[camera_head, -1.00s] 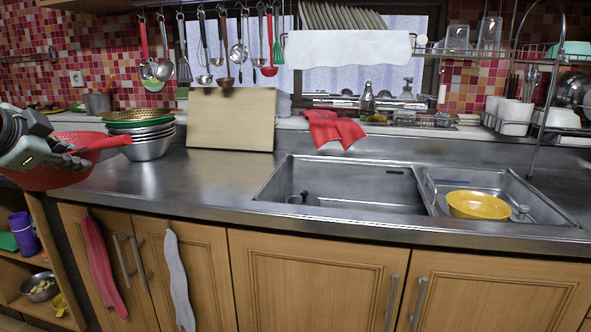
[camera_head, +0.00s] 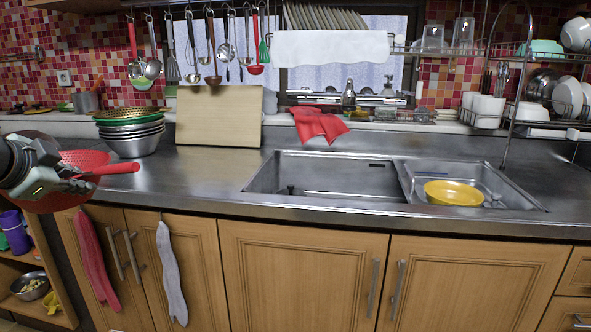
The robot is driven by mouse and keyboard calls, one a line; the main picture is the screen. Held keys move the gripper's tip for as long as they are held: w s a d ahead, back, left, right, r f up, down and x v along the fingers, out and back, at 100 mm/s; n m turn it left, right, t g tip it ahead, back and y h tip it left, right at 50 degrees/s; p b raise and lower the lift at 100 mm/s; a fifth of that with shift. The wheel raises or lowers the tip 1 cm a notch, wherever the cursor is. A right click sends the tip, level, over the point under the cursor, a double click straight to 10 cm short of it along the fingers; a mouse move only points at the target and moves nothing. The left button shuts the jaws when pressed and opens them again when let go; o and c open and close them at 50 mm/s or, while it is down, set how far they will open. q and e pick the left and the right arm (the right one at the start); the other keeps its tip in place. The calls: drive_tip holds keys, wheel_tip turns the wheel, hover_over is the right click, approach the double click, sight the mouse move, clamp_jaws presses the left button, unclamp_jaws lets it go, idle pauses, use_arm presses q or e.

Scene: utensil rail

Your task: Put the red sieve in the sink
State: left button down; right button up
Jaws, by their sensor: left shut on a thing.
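The red sieve (camera_head: 82,160) is at the left of the head view, a perforated bowl with a red handle (camera_head: 118,168) pointing right. My left gripper (camera_head: 84,184) is shut on the sieve near where the handle meets the bowl and covers part of the bowl. The sieve appears held at the counter's front edge; I cannot tell how high. The steel sink (camera_head: 325,178) is right of centre, with a large basin and a smaller right basin. A yellow bowl (camera_head: 452,194) sits in the smaller one. My right gripper is not in view.
Stacked bowls and colanders (camera_head: 134,142) stand behind the sieve. A cutting board (camera_head: 219,116) leans at the back. A red cloth (camera_head: 318,125) lies behind the sink. The counter (camera_head: 200,184) between sieve and sink is clear. A dish rack (camera_head: 505,120) stands back right.

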use_arm(q)
drive_tip(key=s+d+f+m+h, duration=0.1)
drive_tip(key=s+d+f, duration=0.1)
drive_tip(key=d+f, duration=0.8)
drive_tip(key=s+d+f+h, duration=0.1)
drive_tip(key=s+d+f, duration=0.1)
drive_tip(key=d+f, duration=0.75)
drive_tip(key=s+d+f+m, duration=0.1)
drive_tip(key=s+d, duration=0.3)
drive_tip(key=d, duration=0.3)
drive_tip(key=shift+s+f, duration=0.35)
